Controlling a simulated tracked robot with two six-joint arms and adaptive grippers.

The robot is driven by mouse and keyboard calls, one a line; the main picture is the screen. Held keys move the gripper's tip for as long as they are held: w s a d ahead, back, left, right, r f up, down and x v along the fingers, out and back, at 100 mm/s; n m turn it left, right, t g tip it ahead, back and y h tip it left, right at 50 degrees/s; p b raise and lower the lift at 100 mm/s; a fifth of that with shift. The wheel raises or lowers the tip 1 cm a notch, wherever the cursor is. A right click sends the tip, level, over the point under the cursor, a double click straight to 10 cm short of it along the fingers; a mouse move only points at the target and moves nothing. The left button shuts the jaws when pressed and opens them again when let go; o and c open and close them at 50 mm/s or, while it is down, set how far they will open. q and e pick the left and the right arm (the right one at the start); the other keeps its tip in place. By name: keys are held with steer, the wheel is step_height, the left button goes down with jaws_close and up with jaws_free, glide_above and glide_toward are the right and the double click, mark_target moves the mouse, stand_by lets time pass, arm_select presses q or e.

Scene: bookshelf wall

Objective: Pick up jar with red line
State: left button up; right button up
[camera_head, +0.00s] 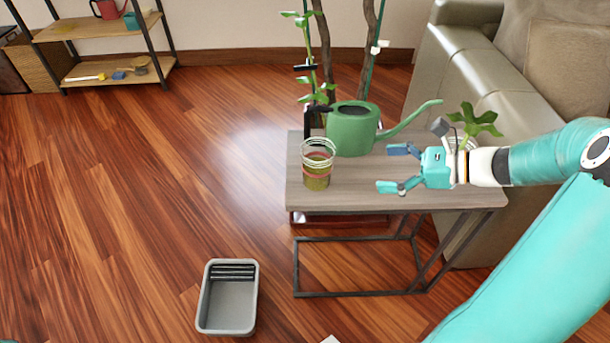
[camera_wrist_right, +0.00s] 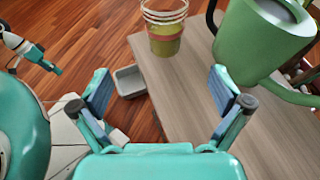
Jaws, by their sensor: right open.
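The jar with a red line (camera_head: 317,180) stands upright on the left part of the wooden side table (camera_head: 350,198). It is see-through with a green lower part, a reddish band and white rings near the top. In the right wrist view the jar (camera_wrist_right: 165,42) is ahead of the fingers, near the table edge. My right gripper (camera_head: 393,168) is open and empty over the table, to the right of the jar and apart from it. Its fingers (camera_wrist_right: 160,88) are spread wide. My left gripper (camera_wrist_right: 46,62) seems to show small at the left of the wrist view.
A green watering can (camera_head: 352,130) stands behind and right of the jar, its spout reaching right. A potted plant (camera_head: 474,122) is behind my right gripper. A grey tray (camera_head: 228,310) lies on the floor. A sofa (camera_head: 448,75) borders the table's right.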

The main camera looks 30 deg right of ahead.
mark_target(332, 164)
steer(key=x, duration=0.3)
steer(key=b+x, duration=0.1)
steer(key=x, duration=0.3)
steer(key=r+b+x, duration=0.1)
steer(key=x, duration=0.3)
steer(key=shift+w+d, duration=0.1)
steer(key=shift+w, duration=0.3)
steer(key=x, duration=0.2)
steer(key=b+x, duration=0.1)
steer(key=x, duration=0.1)
steer(key=shift+w+f+b, duration=0.1)
steer(key=shift+f+b, duration=0.2)
steer(key=shift+f, duration=0.1)
steer(key=shift+w+a+f, duration=0.1)
steer(key=shift+w+a, duration=0.1)
steer(key=shift+w, duration=0.15)
steer(key=c, duration=1)
steer(key=shift+c, duration=1.1)
